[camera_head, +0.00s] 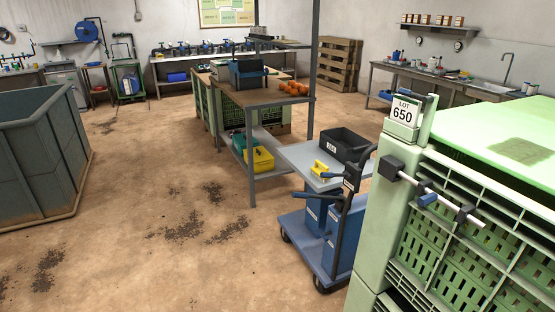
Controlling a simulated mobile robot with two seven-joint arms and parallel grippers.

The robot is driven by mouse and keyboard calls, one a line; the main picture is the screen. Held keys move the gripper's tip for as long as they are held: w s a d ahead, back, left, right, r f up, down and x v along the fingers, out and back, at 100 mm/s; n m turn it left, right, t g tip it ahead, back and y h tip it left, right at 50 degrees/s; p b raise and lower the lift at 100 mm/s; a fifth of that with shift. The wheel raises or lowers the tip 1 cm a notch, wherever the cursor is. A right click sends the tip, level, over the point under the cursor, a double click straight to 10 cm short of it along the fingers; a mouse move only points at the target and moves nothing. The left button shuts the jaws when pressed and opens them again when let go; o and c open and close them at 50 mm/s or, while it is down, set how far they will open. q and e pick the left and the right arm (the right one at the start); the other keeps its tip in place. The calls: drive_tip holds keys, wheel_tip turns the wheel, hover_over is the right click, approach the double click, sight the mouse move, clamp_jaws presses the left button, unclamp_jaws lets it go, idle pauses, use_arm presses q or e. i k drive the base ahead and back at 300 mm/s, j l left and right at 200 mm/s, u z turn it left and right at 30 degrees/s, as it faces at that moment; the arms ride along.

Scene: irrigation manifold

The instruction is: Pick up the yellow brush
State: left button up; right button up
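A small yellow brush (320,169) lies on the light grey top of a blue cart (297,158), right of the middle of the view. It is near the left part of that top, in front of a black bin. Its bristles are too small to make out. Neither of my grippers shows in the head view.
The black bin (342,144) stands on the cart top. A shelf table (252,97) holds a yellow bin (259,160). A grey-green tank (38,160) stands left; floor between is open.

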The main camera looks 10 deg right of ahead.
sight(316, 171)
drive_tip(key=i+j+u, duration=0.1)
drive_tip(key=i, duration=1.5)
drive_tip(key=i+j+z, duration=0.1)
drive_tip(key=i+z, duration=0.3)
drive_tip(key=i+j+z, duration=1.2)
drive_tip(key=i+j, duration=0.05)
